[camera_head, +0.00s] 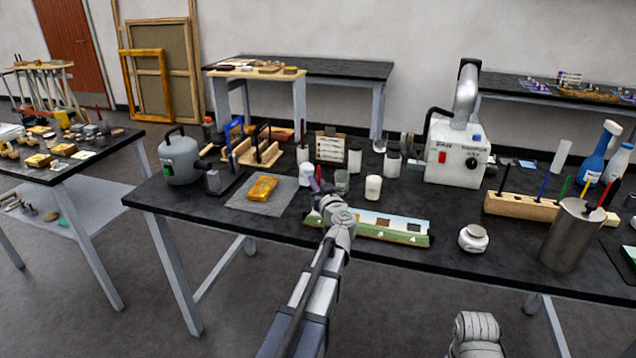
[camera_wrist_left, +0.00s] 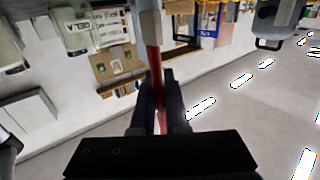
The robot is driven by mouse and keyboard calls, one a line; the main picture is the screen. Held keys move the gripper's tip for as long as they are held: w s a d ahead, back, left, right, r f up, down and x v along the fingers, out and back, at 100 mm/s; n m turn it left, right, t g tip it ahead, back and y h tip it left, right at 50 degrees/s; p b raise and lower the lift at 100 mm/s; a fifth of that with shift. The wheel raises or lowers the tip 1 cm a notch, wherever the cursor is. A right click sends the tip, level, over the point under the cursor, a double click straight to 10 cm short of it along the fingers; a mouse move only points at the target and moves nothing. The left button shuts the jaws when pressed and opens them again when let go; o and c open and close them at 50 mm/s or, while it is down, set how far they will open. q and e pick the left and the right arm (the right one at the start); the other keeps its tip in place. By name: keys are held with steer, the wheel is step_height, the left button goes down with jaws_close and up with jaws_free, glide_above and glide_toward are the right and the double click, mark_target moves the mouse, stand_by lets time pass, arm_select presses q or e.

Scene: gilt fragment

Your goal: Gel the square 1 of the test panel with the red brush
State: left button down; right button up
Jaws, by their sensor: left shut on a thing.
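My left gripper (camera_head: 318,186) is over the near edge of the bench, at the left end of the test panel (camera_head: 390,238). In the left wrist view its dark fingers (camera_wrist_left: 158,98) are shut on the red shaft of a brush (camera_wrist_left: 155,65). A pale block-like part sits at the far end of that shaft. In the head view the brush is mostly lost against the gripper. The test panel is a long painted strip lying flat, with dark squares and small pale marks. My arm covers its left part, and I cannot read the square numbers.
A wooden brush block (camera_head: 520,207) holds several coloured brushes at the right. Several jars, including a white-lidded one (camera_head: 373,188), stand behind the panel. A gilt piece (camera_head: 262,187) lies to the left.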

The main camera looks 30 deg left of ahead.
arm_select(q)
steer(key=shift+w+d, duration=0.15)
steer(key=shift+d, duration=0.5)
steer(key=shift+w+d, duration=0.15)
steer(key=shift+d, duration=0.45)
steer(key=shift+a, duration=0.15)
steer(key=shift+s+a, duration=0.15)
steer(key=shift+a, duration=0.4)
steer(key=shift+s+a, duration=0.15)
steer(key=shift+a, duration=0.4)
steer(key=shift+d, duration=0.15)
steer(key=shift+w+d, duration=0.15)
steer(key=shift+d, duration=0.45)
steer(key=shift+w+d, duration=0.15)
steer(key=shift+d, duration=0.4)
steer(key=shift+a, duration=0.15)
steer(key=shift+s+a, duration=0.2)
steer(key=shift+a, duration=0.4)
steer(key=shift+s+a, duration=0.15)
steer(key=shift+a, duration=0.4)
steer(key=shift+d, duration=0.1)
steer(key=shift+w+d, duration=0.2)
steer(key=shift+d, duration=0.4)
steer(key=shift+w+d, duration=0.15)
steer(key=shift+d, duration=0.45)
